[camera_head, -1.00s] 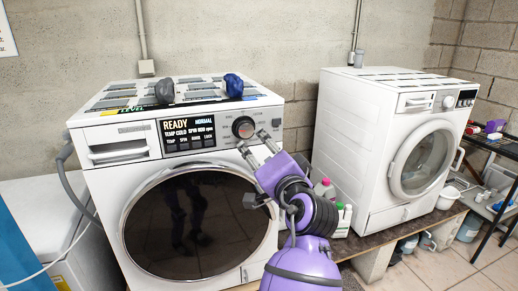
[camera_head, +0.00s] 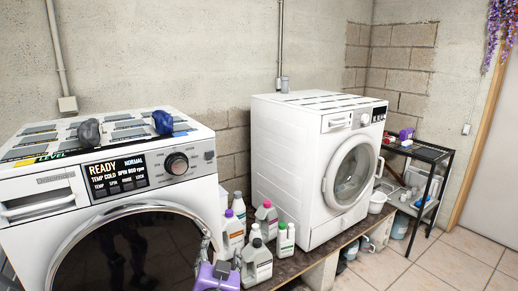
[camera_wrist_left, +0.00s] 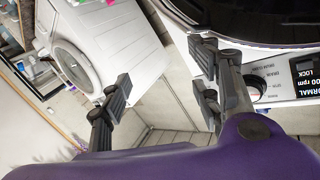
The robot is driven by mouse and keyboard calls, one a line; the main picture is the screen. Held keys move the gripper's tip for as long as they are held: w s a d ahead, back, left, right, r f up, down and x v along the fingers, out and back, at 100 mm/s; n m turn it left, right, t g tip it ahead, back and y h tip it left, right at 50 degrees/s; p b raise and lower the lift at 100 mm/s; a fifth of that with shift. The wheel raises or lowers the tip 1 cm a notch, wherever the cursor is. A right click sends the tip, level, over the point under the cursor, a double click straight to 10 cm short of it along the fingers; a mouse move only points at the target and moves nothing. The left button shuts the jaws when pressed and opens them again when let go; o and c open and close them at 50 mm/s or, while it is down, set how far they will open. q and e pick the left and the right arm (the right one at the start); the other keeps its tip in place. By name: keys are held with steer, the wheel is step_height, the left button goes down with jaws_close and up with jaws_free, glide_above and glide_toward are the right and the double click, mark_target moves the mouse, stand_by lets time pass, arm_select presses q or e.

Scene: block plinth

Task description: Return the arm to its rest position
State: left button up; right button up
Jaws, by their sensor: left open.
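My left gripper (camera_head: 218,256) is purple with dark grey fingers and shows at the bottom edge of the head view, in front of the near washer's right side. Most of its arm is out of the picture below. In the left wrist view the left gripper (camera_wrist_left: 160,82) has its fingers wide apart with nothing between them. The near washing machine (camera_head: 120,165) has a lit display reading READY and a round knob (camera_head: 176,163). That washer also shows upside down in the wrist view (camera_wrist_left: 285,88). My right gripper is in neither view.
Several detergent bottles (camera_head: 257,262) stand between the machines, close to the left gripper. A second white washer (camera_head: 290,170) stands behind them on a wooden plinth (camera_head: 335,243). A dark and a blue cloth-like lump (camera_head: 162,122) lie on the near washer. Tiled floor (camera_head: 440,265) is open at right.

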arm_select(q)
steer(key=s+a+f+n+g+p, duration=0.1)
steer(key=s+a+f+g, duration=0.1)
steer(key=s+f, duration=0.7)
steer(key=s+a+f+n+g+p, duration=0.1)
steer(key=s+a+f+g, duration=0.2)
steer(key=s+f, duration=0.7)
steer(key=s+a+f+n+g+h+p, duration=0.1)
steer(key=s+a+f, duration=0.3)
steer(key=s, duration=1.9)
step_height(320, 180, down, 6)
steer(key=shift+s+a+r+g, duration=0.25)
steer(key=shift+s+g, duration=0.1)
steer(key=shift+g, duration=0.55)
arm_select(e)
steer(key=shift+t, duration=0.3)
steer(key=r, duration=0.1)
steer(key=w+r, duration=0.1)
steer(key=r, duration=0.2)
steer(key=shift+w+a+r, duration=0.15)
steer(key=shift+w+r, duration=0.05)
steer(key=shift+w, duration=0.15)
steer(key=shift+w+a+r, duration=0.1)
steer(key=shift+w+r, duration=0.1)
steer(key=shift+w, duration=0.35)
